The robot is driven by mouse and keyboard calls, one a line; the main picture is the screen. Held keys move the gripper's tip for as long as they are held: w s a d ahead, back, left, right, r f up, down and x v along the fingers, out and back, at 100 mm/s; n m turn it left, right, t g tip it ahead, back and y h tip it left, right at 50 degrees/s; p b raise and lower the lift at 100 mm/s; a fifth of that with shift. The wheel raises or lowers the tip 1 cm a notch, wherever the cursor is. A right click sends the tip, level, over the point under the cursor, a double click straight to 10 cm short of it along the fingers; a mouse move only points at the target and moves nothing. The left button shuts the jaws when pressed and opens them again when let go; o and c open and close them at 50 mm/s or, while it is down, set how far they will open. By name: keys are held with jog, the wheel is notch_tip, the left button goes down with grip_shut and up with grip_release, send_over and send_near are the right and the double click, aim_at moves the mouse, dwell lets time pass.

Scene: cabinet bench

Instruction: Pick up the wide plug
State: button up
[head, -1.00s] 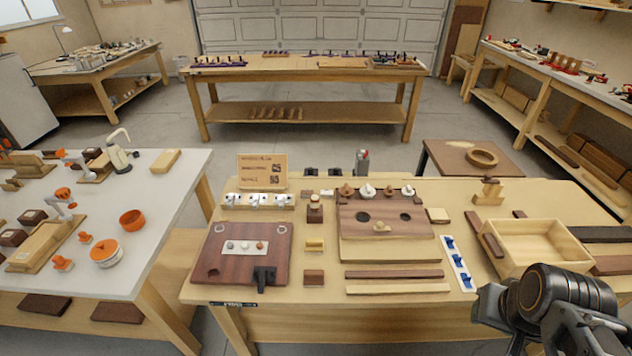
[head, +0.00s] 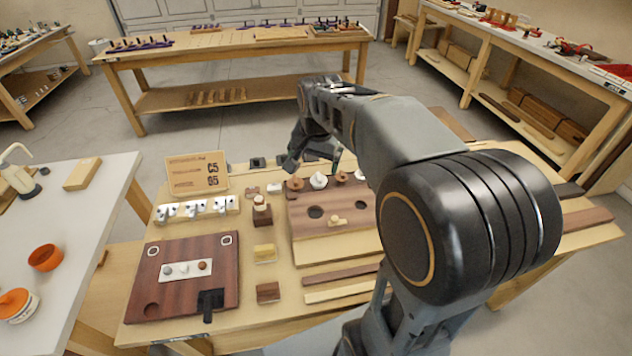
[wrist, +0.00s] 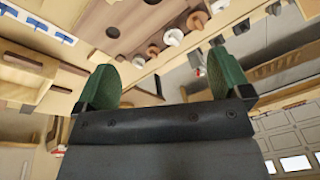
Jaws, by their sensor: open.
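Several knob-like plugs stand in a row along the back of a brown wooden board (head: 300,236): a brown one (head: 295,184), a white one (head: 318,181), another brown one (head: 341,178) and more partly behind my arm. I cannot tell which is the wide plug. A light wooden piece (head: 337,220) lies on the board near two dark holes. My gripper (head: 314,163) is open and empty, above and behind the row. In the wrist view its green fingers (wrist: 163,66) are spread, with a brown plug (wrist: 196,20) and a white plug (wrist: 172,38) beyond them.
A dark red-brown panel (head: 178,295) lies left on the bench, with a small white strip on it. A cardboard sign (head: 197,174) stands at the back left beside a rack of white pieces (head: 196,209).

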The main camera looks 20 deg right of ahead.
jog(key=w+d+f+m+g, duration=0.1)
jog(key=w+d+f+m, duration=0.15)
jog(key=w, duration=0.25)
jog(key=w+d+f+m, duration=0.1)
jog(key=w+m, duration=0.3)
jog(key=w, duration=0.2)
jog(key=m+g+b, duration=0.1)
jog(key=m, duration=0.4)
send_over(319, 176)
notch_tip(319, 176, down, 8)
jog(key=shift+m, duration=0.25)
jog(key=f, duration=0.7)
jog(key=shift+w+d+f, duration=0.15)
jog(key=shift+d+f, duration=0.05)
jog(key=shift+d, duration=0.05)
jog(key=shift+a+f+p, duration=0.15)
jog(key=shift+f+p, duration=0.15)
jog(key=shift+f, duration=1.2)
jog(key=shift+a+f+p, duration=0.1)
jog(key=shift+f+p, duration=0.15)
jog(key=shift+f, duration=1.25)
jog(key=c, duration=0.8)
